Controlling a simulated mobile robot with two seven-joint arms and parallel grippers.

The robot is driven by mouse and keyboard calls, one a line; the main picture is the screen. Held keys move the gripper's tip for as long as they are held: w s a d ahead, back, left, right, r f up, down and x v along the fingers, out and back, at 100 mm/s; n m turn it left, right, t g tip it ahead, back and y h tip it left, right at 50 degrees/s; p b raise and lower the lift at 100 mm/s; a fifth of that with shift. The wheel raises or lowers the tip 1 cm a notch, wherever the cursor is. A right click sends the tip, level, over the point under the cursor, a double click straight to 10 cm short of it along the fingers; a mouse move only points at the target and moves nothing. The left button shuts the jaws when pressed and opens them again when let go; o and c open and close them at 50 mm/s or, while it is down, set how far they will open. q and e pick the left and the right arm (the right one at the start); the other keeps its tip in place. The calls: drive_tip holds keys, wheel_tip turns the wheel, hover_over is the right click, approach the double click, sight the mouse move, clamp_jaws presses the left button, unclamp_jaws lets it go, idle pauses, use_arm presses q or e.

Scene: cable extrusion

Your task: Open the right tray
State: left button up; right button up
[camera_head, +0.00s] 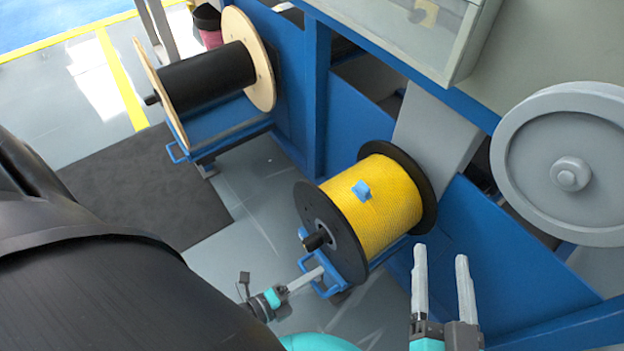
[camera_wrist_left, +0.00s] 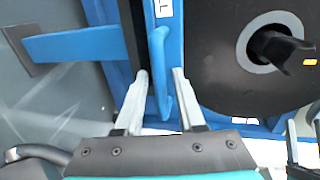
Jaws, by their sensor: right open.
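The right tray (camera_head: 378,253) is a blue pull-out frame under the yellow spool (camera_head: 372,208). Its blue looped handle (camera_wrist_left: 160,75) faces me. In the head view my left gripper (camera_head: 318,272) reaches in from the lower left to this handle. In the left wrist view its two fingers (camera_wrist_left: 160,74) are apart, one on each side of the handle, with no clear grip seen. The spool's black flange (camera_wrist_left: 255,60) is close on the right there. My right gripper (camera_head: 440,255) is open and empty, to the right of the yellow spool.
A black spool (camera_head: 205,82) with wooden flanges sits on another blue tray at the upper left. A grey wheel (camera_head: 560,185) and blue machine frame (camera_head: 490,255) stand at the right. Grey floor (camera_head: 265,200) lies open between the trays.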

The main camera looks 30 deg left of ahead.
use_arm(q)
clamp_jaws()
drive_tip(key=shift+w, duration=0.1)
idle(1.1)
